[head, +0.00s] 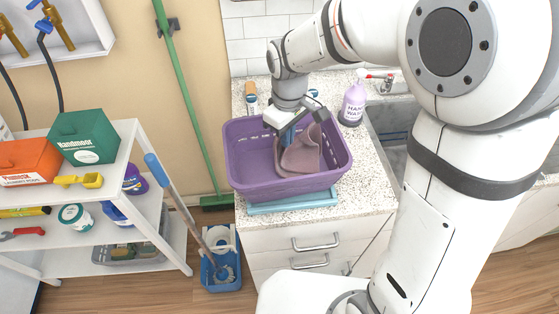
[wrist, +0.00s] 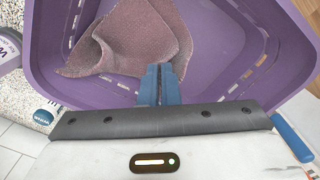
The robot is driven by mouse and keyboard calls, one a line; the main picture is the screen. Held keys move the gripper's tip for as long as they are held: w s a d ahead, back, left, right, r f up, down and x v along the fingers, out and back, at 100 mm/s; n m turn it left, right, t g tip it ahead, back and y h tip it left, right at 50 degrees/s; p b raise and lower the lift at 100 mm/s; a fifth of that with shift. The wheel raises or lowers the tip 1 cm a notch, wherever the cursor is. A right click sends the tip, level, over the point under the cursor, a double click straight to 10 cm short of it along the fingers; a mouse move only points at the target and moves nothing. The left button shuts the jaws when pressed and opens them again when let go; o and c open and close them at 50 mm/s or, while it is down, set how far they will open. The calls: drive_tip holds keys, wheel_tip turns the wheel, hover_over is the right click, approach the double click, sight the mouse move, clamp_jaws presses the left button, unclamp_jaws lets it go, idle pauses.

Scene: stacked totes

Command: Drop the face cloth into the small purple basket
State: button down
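The small purple basket (head: 248,172) stands on a light blue flat item on the speckled counter; its wall also fills much of the wrist view (wrist: 225,60). The face cloth (head: 301,158) is a dusty mauve, bunched cloth inside the basket's outline, draped in folds toward the right side. In the wrist view the cloth (wrist: 135,40) spreads up and left from my fingertips. My gripper (head: 289,137) reaches down into the basket from above. Its blue fingers (wrist: 162,72) are close together with the cloth's edge at their tips. The pinch itself is partly hidden.
A lilac hand wash bottle (head: 354,100) stands close behind the basket at right, near the sink. The light blue item (head: 292,202) lies under the basket. A white shelf (head: 150,180) with boxes and a green broom (head: 185,100) are at left.

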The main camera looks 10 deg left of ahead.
drive_tip(key=c, duration=2.1)
unclamp_jaws()
drive_tip(key=o, duration=0.5)
drive_tip(key=shift+o, duration=0.4)
drive_tip(key=o, duration=0.5)
drive_tip(key=shift+o, duration=0.6)
drive_tip(key=o, duration=0.6)
